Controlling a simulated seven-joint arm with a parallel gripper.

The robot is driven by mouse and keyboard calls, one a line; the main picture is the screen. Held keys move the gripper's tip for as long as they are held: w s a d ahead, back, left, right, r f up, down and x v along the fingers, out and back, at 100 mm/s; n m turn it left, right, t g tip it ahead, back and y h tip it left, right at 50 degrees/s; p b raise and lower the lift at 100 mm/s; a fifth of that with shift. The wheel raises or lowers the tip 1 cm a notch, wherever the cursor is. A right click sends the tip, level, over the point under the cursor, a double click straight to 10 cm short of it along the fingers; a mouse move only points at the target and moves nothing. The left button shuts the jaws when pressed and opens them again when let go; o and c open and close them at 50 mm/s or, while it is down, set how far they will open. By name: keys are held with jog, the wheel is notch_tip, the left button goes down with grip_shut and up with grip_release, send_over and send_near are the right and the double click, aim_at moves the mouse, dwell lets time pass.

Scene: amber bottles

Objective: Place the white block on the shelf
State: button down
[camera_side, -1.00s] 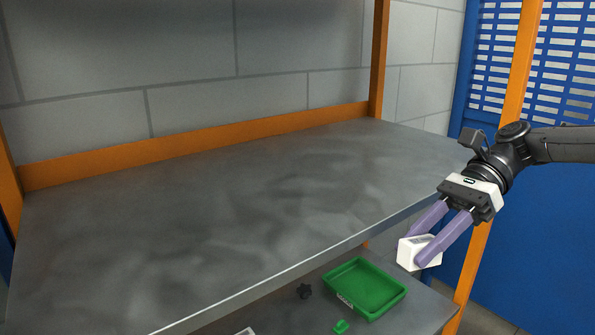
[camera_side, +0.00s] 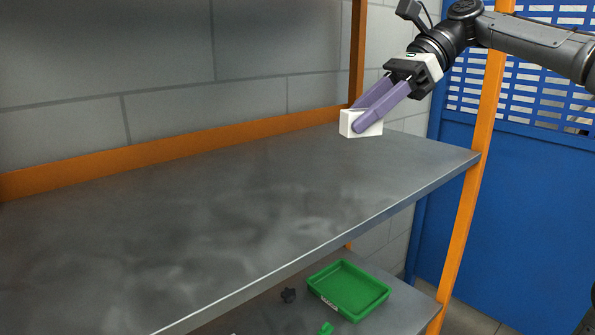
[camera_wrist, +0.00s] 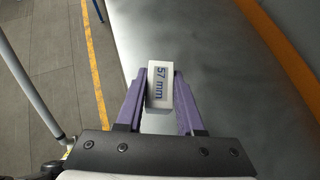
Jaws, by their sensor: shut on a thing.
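The white block (camera_side: 352,124) is held between the purple fingers of my gripper (camera_side: 366,118) in the side view. It is in the air above the right part of the grey upper shelf (camera_side: 230,215), apart from the surface. In the wrist view the block (camera_wrist: 160,84) shows a "57 mm" label, with one finger of my gripper (camera_wrist: 160,92) on each side of it. The grey shelf surface (camera_wrist: 215,60) lies below and to the right in that view.
The upper shelf is bare. Orange posts (camera_side: 462,235) and an orange back rail (camera_side: 150,147) frame it. A blue panel (camera_side: 530,210) stands at the right.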

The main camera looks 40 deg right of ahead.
jog(key=w+f, duration=0.2)
jog(key=w+a+f, duration=0.1)
jog(key=w+f, duration=0.1)
jog(key=w, duration=0.1)
jog(key=w+f, duration=0.2)
jog(key=w, duration=0.1)
jog(key=shift+a, duration=0.4)
jog(key=shift+w+a+f, duration=0.1)
jog(key=shift+w+f, duration=0.2)
jog(key=shift+f, duration=0.2)
jog(key=f, duration=0.1)
jog(key=w+f, duration=0.1)
jog(key=f, duration=0.1)
jog(key=shift+a+f, duration=0.1)
jog(key=shift+f, duration=0.55)
jog(key=shift+f, duration=0.15)
jog(key=c, duration=0.5)
grip_release()
